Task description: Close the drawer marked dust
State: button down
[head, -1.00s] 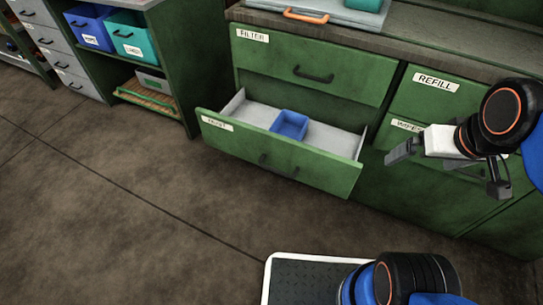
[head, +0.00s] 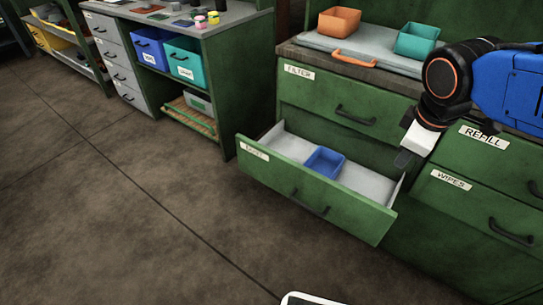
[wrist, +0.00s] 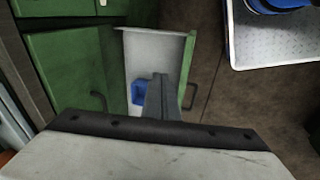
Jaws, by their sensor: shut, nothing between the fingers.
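The green drawer (head: 318,198) with a blurred label at its left stands pulled out below the drawer marked filter (head: 345,105). Its label seems to read dust. A blue bin (head: 324,162) sits inside on the grey drawer floor; the bin also shows in the wrist view (wrist: 139,92). My gripper (head: 404,160) is shut and empty, pointing down near the open drawer's right rear side. In the wrist view, my gripper (wrist: 160,80) appears above the drawer interior, with the drawer front (wrist: 188,70) just beyond it to the right. I cannot tell its height above the drawer.
Closed drawers marked refill (head: 480,150) and wipes (head: 470,200) are on the right. An orange bin (head: 339,21) and a teal bin (head: 417,40) stand on the counter above. The floor (head: 150,220) in front of the open drawer is clear.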

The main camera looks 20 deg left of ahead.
jog(key=w+a+n, duration=0.3)
jog(key=a+n, duration=0.2)
jog(key=a, duration=0.4)
jog(key=n+h, duration=0.1)
jog(key=n, duration=1.3)
send_near(272, 156)
jog(key=s+a+r, duration=0.1)
jog(key=s+r, duration=0.1)
jog(key=s, duration=0.5)
jog(key=shift+t, duration=0.4)
jog(key=shift+w+d+f, duration=0.4)
jog(key=shift+w+f, duration=0.8)
jog(key=shift+f, duration=0.25)
jog(key=shift+w+d+f, duration=0.45)
jog(key=shift+w+f, duration=0.7)
jog(key=shift+f, duration=0.25)
jog(key=shift+w+d+f, duration=0.4)
jog(key=shift+w+f, duration=0.8)
jog(key=shift+f, duration=0.25)
jog(key=w+d, duration=0.4)
jog(key=w, duration=0.6)
jog(key=w+d, duration=0.3)
jog(key=w, duration=0.8)
jog(key=shift+d, duration=0.35)
